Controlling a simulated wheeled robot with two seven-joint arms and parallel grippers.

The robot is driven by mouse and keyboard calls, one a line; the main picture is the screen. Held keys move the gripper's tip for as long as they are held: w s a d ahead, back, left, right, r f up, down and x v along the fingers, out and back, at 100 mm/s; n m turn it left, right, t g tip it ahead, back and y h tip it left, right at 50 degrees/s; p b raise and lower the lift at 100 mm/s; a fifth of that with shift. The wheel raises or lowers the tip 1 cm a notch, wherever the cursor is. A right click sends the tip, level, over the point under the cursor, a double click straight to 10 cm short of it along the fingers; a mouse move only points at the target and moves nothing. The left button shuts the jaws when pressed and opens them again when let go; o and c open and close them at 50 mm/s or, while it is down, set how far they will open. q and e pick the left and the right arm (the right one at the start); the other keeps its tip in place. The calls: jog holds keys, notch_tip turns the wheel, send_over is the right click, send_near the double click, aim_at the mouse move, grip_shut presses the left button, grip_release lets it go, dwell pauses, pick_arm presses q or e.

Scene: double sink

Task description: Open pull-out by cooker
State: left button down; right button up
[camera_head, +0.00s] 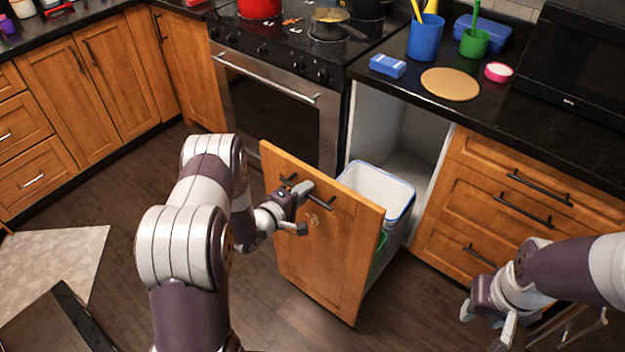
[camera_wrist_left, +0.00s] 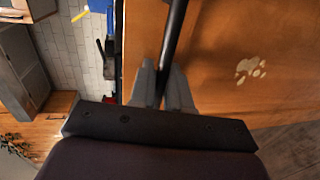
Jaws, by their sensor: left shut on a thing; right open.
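The wooden pull-out front (camera_head: 325,245) stands well out from the counter beside the cooker (camera_head: 270,85). A white bin (camera_head: 375,185) with a blue rim and part of a green one (camera_head: 379,252) show behind the front. My left gripper (camera_head: 303,190) is at the dark bar handle (camera_head: 322,203) on the front. In the left wrist view the handle (camera_wrist_left: 174,40) runs between the two fingers (camera_wrist_left: 163,88), which are shut on it. My right gripper (camera_head: 490,325) is open and empty at the lower right, in front of the drawers.
The open cabinet space (camera_head: 395,125) is right of the cooker. Drawers (camera_head: 500,215) with dark handles stand to its right. Cups, a blue box (camera_head: 388,66) and a round board (camera_head: 450,84) lie on the counter above. Floor (camera_head: 270,315) is free before the front.

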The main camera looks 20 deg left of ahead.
pick_arm(q)
jog(key=shift+f+p+v, duration=0.15)
jog(key=shift+p+v, duration=0.05)
jog(key=shift+v, duration=0.65)
jog(key=shift+f+p+v, duration=0.15)
jog(key=shift+v, duration=0.65)
jog(key=shift+s, duration=0.1)
jog(key=c, duration=1.3)
grip_release()
jog(key=shift+o, duration=0.2)
jog(key=v, duration=1.2)
jog(key=shift+s, duration=0.3)
jog(key=shift+a, duration=0.15)
